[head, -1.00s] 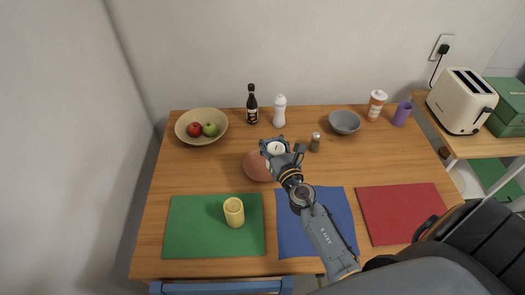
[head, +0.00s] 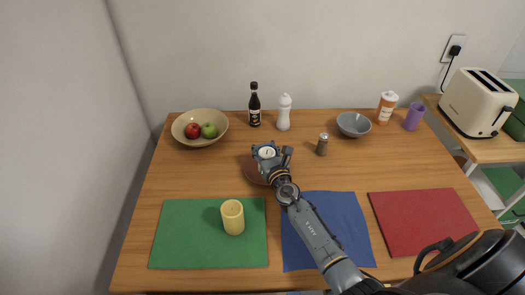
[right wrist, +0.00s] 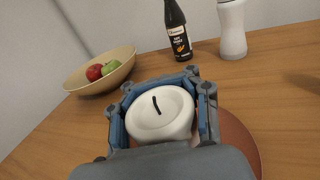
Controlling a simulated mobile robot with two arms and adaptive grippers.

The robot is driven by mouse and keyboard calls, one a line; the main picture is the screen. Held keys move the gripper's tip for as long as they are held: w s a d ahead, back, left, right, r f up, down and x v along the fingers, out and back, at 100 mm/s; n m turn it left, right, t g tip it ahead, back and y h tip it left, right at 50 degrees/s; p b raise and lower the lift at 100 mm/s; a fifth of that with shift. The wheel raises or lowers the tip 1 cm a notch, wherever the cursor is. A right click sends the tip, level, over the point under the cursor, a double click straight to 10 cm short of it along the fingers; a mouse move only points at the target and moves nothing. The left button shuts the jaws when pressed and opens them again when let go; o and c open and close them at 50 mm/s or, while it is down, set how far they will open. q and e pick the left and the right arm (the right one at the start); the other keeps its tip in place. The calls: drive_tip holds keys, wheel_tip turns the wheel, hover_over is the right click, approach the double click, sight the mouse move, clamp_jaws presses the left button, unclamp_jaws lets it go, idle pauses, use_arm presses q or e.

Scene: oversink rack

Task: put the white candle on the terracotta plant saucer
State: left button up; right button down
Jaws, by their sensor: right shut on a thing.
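The white candle (right wrist: 160,113) has a dark wick and is held upright between the fingers of my right gripper (head: 266,152). In the head view only the top of the white candle (head: 267,153) shows between the fingers. The terracotta plant saucer (head: 251,171) lies on the table under and around my right gripper, which hides much of it. The saucer's rim also shows in the right wrist view (right wrist: 240,145), right of and below the candle. Whether the candle's base touches the saucer is hidden. My left gripper is not in view.
A bowl (head: 190,140) with apples stands left. A dark bottle (head: 254,105), white bottle (head: 284,113), pepper shaker (head: 322,145) and grey bowl (head: 353,125) stand behind and right.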

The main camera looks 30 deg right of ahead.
drive_tip(key=shift+r, duration=0.15)
drive_tip(key=c, duration=1.5)
unclamp_jaws()
drive_tip(key=shift+f, duration=0.25)
drive_tip(key=o, duration=0.9)
drive_tip(key=shift+c, duration=0.2)
drive_tip(key=shift+r, duration=0.1)
drive_tip(key=shift+r, duration=0.2)
drive_tip(key=s, duration=0.4)
drive_tip(key=s+a, duration=0.1)
drive_tip(key=s, duration=0.7)
drive_tip(key=shift+a+p, duration=0.35)
drive_tip(key=shift+a, duration=0.05)
